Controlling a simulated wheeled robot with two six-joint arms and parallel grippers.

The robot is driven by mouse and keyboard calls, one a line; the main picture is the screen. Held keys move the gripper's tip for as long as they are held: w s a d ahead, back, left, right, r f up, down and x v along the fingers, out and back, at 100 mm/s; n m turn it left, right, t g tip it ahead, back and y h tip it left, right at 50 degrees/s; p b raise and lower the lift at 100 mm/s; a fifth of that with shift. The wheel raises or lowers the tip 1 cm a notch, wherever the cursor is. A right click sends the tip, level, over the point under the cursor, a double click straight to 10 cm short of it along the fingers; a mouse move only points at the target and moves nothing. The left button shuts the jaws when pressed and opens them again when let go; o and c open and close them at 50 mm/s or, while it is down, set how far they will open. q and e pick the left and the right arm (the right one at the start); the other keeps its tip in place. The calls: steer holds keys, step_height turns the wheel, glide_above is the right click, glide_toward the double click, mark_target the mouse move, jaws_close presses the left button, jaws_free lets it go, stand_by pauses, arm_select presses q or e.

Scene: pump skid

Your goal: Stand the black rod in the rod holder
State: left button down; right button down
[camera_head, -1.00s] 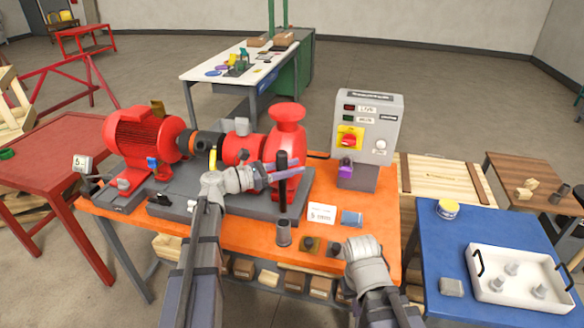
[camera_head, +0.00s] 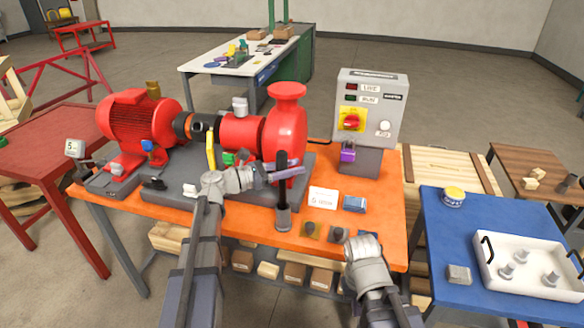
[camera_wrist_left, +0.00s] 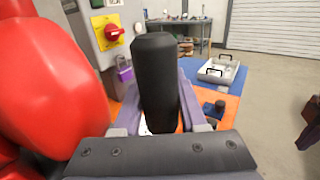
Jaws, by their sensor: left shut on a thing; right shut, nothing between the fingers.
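The black rod (camera_head: 282,178) stands upright in my left gripper (camera_head: 284,172), whose purple fingers are shut around it. In the left wrist view the rod (camera_wrist_left: 157,80) rises between both fingers, its lower end hidden. The rod holder (camera_head: 283,219) is a grey upright cup on the orange table, directly below the rod. The rod's lower end meets the holder's top edge in the head view; I cannot tell how far it is inside. My right gripper (camera_head: 362,247) is shut and empty at the table's front edge, its fingertips hard to make out.
The red pump (camera_head: 286,130) and its grey base stand just behind and left of the holder. A white label card (camera_head: 323,199) and a blue block (camera_head: 355,204) lie to the right. The control box (camera_head: 368,112) stands behind. A blue table (camera_head: 440,225) with a white tray (camera_head: 500,287) is at right.

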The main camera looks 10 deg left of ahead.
arm_select(q)
steer(key=shift+f+b, duration=1.15)
steer(key=shift+f, duration=0.25)
steer(key=shift+c, duration=1.9)
jaws_free()
steer(key=v, duration=0.7)
steer(key=shift+s+a, duration=0.25)
steer(key=shift+a, duration=0.1)
